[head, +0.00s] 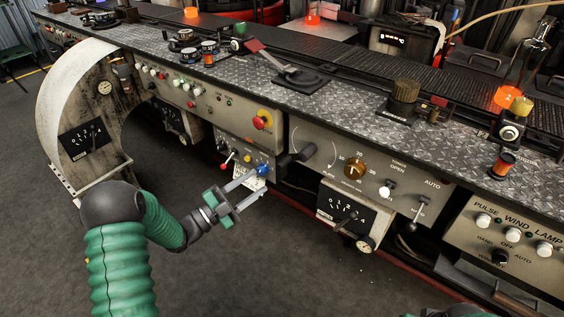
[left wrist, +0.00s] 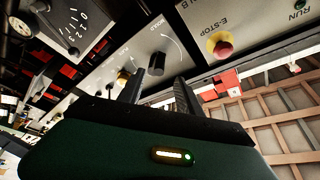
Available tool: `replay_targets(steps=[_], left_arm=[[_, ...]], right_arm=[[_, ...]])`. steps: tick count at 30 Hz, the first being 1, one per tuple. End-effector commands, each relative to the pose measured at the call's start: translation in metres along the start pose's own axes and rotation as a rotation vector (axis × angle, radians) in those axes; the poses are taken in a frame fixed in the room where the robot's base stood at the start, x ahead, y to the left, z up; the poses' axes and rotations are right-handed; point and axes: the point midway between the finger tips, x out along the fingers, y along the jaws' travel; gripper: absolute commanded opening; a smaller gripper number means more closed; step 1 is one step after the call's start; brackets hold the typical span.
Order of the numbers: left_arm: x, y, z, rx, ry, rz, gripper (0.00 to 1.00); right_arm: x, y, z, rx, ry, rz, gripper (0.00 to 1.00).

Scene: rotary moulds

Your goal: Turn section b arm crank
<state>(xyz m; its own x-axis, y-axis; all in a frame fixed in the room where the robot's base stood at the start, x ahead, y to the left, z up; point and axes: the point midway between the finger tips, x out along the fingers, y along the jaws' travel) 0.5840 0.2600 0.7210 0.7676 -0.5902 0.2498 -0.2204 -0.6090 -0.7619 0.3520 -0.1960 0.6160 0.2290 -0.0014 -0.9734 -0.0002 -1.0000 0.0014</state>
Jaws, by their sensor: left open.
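The black crank (head: 296,157) sticks out from the grey control panel, at the left end of a panel with a curved line marked beside it. In the left wrist view the black crank (left wrist: 157,64) stands beyond and between my two fingers, next to the curved line. My left gripper (head: 258,182) is open and empty, in front of the panel and a little left of and below the crank. Its fingers (left wrist: 158,88) point at the panel in the left wrist view. A gap seems to lie between fingertips and crank.
A blue knob (head: 263,170) and a red-tipped lever (head: 228,160) are close to the left gripper. A red emergency stop (head: 262,120) sits above; it also shows in the left wrist view (left wrist: 220,44). An orange-brown knob (head: 354,168) is right of the crank. Floor in front is clear.

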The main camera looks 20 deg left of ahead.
Motion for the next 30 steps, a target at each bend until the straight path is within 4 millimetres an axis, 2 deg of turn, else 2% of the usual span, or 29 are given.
replay_targets(steps=[9, 15, 20, 27, 28, 30], left_arm=[[0.082, 0.002, 0.002, -0.001, 0.003, -0.002, 0.41], [0.124, 0.002, 0.002, -0.003, 0.002, -0.001, 0.41], [0.139, 0.0, 0.002, -0.004, -0.001, -0.002, 0.41], [0.141, 0.0, 0.001, -0.005, -0.002, -0.002, 0.41], [0.141, 0.0, 0.001, -0.005, -0.002, -0.002, 0.4], [0.141, 0.0, 0.001, -0.005, -0.002, -0.002, 0.31]], right_arm=[[0.023, 0.0, 0.005, 0.0, 0.0, 0.0, 0.36], [0.033, 0.0, 0.008, 0.0, 0.0, 0.0, 0.36], [0.035, 0.0, 0.008, 0.0, 0.0, 0.0, 0.36], [0.034, 0.0, 0.008, 0.0, 0.0, 0.0, 0.36], [0.034, 0.0, 0.008, 0.0, 0.0, 0.0, 0.36], [0.034, 0.0, 0.008, 0.0, 0.0, 0.0, 0.36]])
